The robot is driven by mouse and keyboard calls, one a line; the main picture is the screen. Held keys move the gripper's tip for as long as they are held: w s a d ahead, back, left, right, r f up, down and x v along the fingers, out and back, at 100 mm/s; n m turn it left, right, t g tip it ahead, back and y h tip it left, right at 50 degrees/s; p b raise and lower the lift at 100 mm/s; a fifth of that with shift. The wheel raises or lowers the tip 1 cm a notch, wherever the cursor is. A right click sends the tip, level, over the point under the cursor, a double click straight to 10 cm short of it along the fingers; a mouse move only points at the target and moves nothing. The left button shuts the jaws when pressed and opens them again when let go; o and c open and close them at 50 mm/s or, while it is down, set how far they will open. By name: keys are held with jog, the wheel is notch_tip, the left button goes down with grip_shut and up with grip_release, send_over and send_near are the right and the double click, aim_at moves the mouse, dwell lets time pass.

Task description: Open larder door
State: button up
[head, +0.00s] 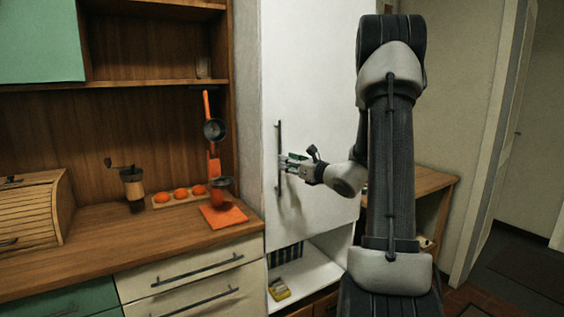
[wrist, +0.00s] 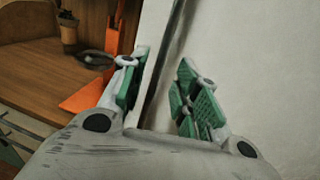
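The larder door (head: 315,90) is a tall, plain white panel in the middle of the head view, and it looks closed. Its dark vertical bar handle (head: 279,138) is near its left edge. My gripper (head: 284,163) is at the lower part of the handle, with its fingers pointing left. In the wrist view my gripper (wrist: 163,88) is open, with green-padded fingers spread apart. The dark handle (wrist: 166,60) runs between the two fingers there, and a gap shows beside the right finger. Whether the left finger touches the handle, I cannot tell.
Left is a wooden counter (head: 170,236) with a grinder (head: 133,185), an orange mat (head: 224,217) and hanging orange utensils (head: 208,110). A wooden table (head: 432,180) stands to the right.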

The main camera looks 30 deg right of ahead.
jog(key=x, duration=0.3)
jog(key=shift+w+a, duration=0.1)
jog(key=shift+w, duration=0.2)
jog(key=shift+c, duration=0.4)
grip_shut()
